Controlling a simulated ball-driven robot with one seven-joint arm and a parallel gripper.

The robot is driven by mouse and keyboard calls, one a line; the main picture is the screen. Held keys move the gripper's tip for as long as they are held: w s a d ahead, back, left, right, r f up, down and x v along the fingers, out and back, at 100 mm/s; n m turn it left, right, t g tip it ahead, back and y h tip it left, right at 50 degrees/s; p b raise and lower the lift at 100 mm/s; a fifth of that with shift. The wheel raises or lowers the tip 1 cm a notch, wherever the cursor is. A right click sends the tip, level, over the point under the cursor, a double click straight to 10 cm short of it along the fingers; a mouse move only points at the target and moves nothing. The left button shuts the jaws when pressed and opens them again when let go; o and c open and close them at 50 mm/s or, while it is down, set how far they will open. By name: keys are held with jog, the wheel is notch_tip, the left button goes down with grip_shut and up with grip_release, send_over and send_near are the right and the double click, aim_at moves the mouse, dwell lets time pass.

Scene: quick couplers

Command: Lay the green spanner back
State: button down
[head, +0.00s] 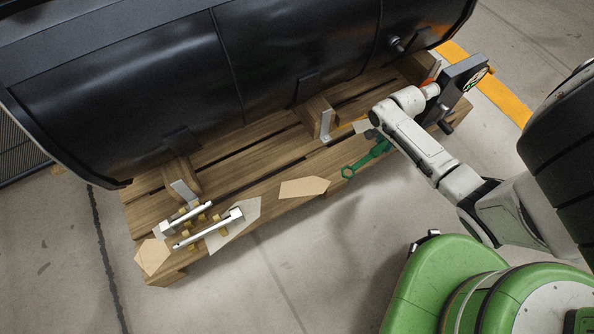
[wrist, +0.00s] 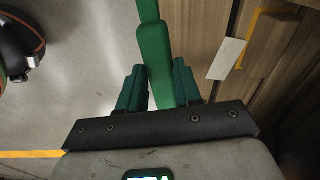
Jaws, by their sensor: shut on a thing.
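The green spanner (head: 366,160) shows in the head view at the front edge of the wooden pallet, its ring-like end pointing to the lower left. In the wrist view the spanner (wrist: 155,55) runs up and out of the top of the picture. My gripper (wrist: 158,88) is shut on its handle, with a dark green finger on each side. In the head view my wrist hides the gripper's fingers and the spanner's other end. I cannot tell whether the spanner touches the pallet.
The floor (head: 330,260) in front is clear.

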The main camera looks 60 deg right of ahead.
jog(key=shift+d+f+m+y+b, duration=0.25)
jog(key=shift+d+m+y+b, duration=0.15)
jog(key=shift+d+m+b, duration=0.2)
jog(key=shift+w+r, duration=0.1)
jog(key=shift+r, duration=0.1)
jog(key=w+a+f+b, duration=0.3)
jog(key=w+a+f, duration=0.1)
jog(key=w, duration=0.1)
jog(key=w+a+f+b, duration=0.3)
jog(key=w+a+f, duration=0.1)
jog(key=f, duration=0.1)
jog(key=shift+w+a+f+b, duration=0.1)
jog(key=shift+w+a+b, duration=0.25)
jog(key=shift+a, duration=0.05)
jog(key=shift+w+a+f, duration=0.1)
jog(key=shift+a+f, duration=0.05)
jog(key=shift+f, duration=0.05)
jog(key=f+b, duration=0.2)
jog(key=f, duration=0.1)
jog(key=shift+w+a+f+b, duration=0.1)
jog(key=shift+w+a+b, duration=0.1)
jog(key=shift+b, duration=0.1)
